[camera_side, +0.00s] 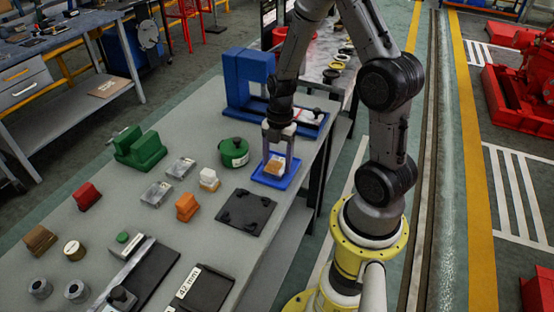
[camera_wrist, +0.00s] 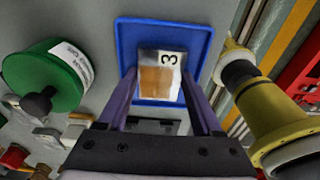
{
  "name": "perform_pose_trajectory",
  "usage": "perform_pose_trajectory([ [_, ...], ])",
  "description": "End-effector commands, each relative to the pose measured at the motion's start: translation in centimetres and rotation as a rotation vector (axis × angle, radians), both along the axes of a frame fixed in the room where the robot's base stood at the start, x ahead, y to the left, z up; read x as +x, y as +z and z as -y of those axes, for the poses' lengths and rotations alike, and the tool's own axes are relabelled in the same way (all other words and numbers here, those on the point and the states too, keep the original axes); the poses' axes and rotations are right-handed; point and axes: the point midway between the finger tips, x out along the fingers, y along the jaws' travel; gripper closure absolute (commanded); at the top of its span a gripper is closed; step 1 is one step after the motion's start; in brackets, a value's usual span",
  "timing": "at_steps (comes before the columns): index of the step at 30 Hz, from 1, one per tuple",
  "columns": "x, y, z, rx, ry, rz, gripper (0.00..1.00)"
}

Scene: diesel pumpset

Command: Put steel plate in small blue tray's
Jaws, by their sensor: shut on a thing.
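The small blue tray (camera_side: 268,182) stands near the right edge of the grey table; in the wrist view its blue floor (camera_wrist: 135,33) shows behind the held piece. My gripper (camera_side: 276,164) points down over the tray and is shut on a small block-like plate (camera_side: 274,168). In the wrist view the plate (camera_wrist: 160,82) sits between both fingers, with a grey metallic face, a brown patch and a white label marked 3. It is over or inside the tray; I cannot tell whether it touches the floor. Two similar grey plates (camera_side: 157,194) (camera_side: 181,167) lie on the table.
A green round pot (camera_side: 233,153) stands close left of the tray. A blue clamp-like frame (camera_side: 247,80) is behind it, and a black plate (camera_side: 245,213) lies in front. Orange (camera_side: 187,208) and white (camera_side: 209,180) blocks stand farther left.

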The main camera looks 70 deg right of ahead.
Motion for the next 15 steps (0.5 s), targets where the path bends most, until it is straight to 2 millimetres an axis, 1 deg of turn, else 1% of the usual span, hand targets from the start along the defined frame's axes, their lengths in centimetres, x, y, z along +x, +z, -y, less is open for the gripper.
perform_pose_trajectory([
  [1,-0.02,-0.13,-0.02,0.001,0.000,-0.001,0.31],
  [3,-0.01,-0.10,-0.01,0.001,0.000,-0.001,0.20],
  [11,-0.01,-0.06,-0.01,0.000,0.000,0.000,0.20],
  [15,0.06,0.65,0.07,-0.001,0.000,0.002,0.20],
])
